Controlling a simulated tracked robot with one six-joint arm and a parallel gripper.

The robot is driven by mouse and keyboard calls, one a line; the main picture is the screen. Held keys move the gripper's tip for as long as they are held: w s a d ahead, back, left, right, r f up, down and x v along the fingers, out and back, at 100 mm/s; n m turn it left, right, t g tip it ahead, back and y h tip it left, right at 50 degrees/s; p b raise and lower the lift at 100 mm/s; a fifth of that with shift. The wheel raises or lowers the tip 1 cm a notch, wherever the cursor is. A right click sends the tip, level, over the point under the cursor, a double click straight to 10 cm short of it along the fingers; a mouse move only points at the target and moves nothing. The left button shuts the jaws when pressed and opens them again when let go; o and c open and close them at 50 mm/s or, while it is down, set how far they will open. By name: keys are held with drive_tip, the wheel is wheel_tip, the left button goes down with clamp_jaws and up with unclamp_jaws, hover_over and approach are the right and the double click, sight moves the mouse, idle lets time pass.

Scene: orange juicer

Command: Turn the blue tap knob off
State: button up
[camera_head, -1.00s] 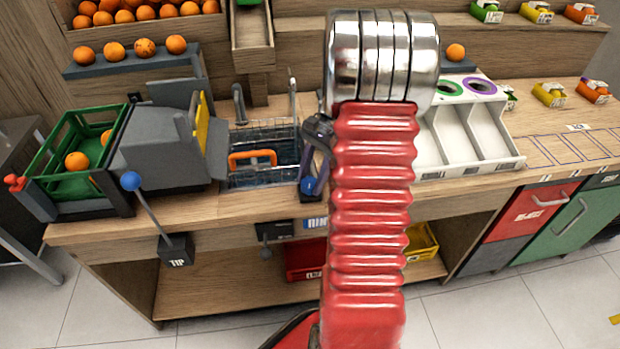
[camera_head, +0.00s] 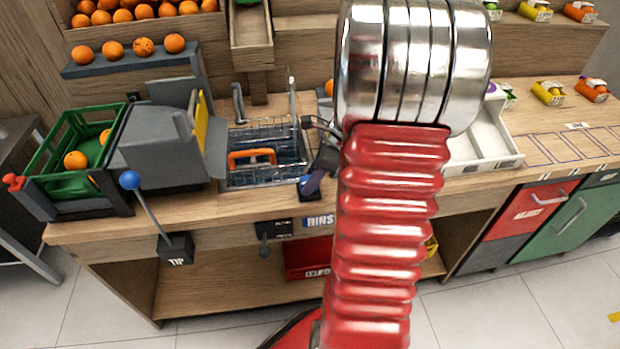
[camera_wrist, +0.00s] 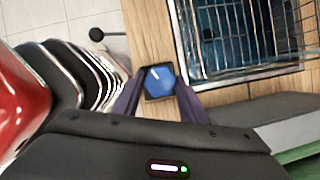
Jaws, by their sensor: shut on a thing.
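The blue tap knob (camera_wrist: 161,83) sits on a dark square base at the counter's front edge, with a short white mark pointing to its upper left in the wrist view. My gripper (camera_wrist: 159,90) has its two purple-grey fingers on either side of the knob, shut on it. In the head view, the gripper (camera_head: 315,180) reaches down over the knob and covers most of it; a little blue shows below the fingers. The tap itself (camera_head: 238,104) is a grey upright spout behind the sink.
A sink with a wire basket (camera_head: 262,160) and an orange handle lies beside the knob. A grey juicer (camera_head: 165,145) and a blue-tipped lever (camera_head: 130,181) stand left. White trays (camera_head: 485,140) lie right of my arm. The floor in front is clear.

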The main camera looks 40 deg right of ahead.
drive_tip(key=m+h, duration=0.1)
drive_tip(key=m, duration=0.1)
drive_tip(key=m+t, duration=0.1)
drive_tip(key=m, duration=0.2)
drive_tip(key=shift+w+r+h, duration=0.1)
drive_tip(key=shift+r+h, duration=0.05)
drive_tip(key=shift+h, duration=0.25)
drive_tip(key=o, duration=1.1)
drive_tip(key=shift+a, duration=0.1)
drive_tip(key=shift+c, duration=0.2)
drive_tip(key=a+v, duration=0.1)
drive_tip(key=v, duration=1.2)
drive_tip(key=shift+d+r, duration=0.3)
drive_tip(key=shift+d, duration=0.15)
